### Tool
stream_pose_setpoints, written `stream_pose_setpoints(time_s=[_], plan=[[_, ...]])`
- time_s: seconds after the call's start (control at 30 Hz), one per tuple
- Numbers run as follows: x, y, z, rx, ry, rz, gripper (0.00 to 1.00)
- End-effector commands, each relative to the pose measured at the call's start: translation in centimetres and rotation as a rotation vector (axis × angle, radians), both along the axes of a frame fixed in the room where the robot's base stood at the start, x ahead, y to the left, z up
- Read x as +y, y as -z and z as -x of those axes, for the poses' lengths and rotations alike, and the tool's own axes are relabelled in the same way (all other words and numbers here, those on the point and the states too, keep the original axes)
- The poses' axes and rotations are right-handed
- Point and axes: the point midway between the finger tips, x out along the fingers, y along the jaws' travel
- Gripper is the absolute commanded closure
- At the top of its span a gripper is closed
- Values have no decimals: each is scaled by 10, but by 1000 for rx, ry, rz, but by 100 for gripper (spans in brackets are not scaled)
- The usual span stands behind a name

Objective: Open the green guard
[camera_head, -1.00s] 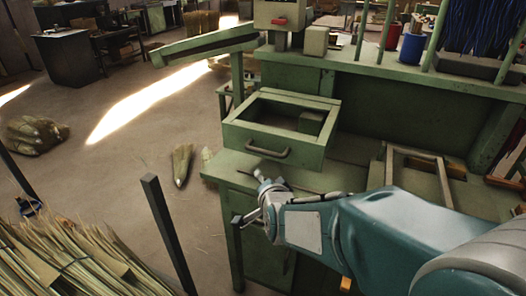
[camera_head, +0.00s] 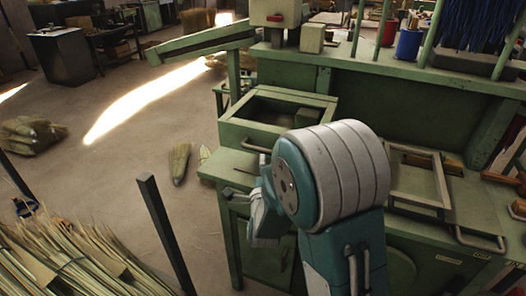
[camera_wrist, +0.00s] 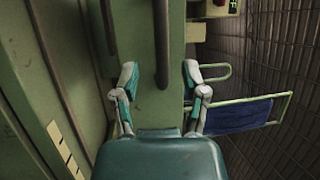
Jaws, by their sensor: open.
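The green guard (camera_head: 291,96), a box-like frame with an open top, stands on the left part of the green machine and looks closed. Its front handle (camera_head: 254,147) is partly hidden behind my arm. My gripper (camera_head: 262,170) is just in front of and below the guard, partly covered by my own arm. In the wrist view my gripper (camera_wrist: 160,76) is open, with its two fingers apart over a green surface. A dark bar (camera_wrist: 161,45) lies between the fingers, near the tips; I cannot tell whether they touch it.
The green bench (camera_head: 420,82) runs behind, with a red can (camera_head: 391,33) and a blue can (camera_head: 410,46). A square frame (camera_head: 441,182) lies to the right.

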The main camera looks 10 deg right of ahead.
Motion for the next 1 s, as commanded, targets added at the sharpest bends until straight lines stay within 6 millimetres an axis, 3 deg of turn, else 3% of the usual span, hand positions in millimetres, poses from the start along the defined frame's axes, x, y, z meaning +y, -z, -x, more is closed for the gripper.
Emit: stream_pose_setpoints(time_s=[0.1,0.3,0.67,0.7,0.8,0.83,1.0], plan=[[-5,-3,-22,0,2,1,43],[-11,-8,-48,0,1,2,43],[-13,-10,-56,2,0,3,43],[-13,-10,-56,2,-1,2,48],[-13,-10,-56,2,-1,2,92],[-13,-10,-56,2,-1,2,100],[-13,-9,-56,3,0,3,100]])
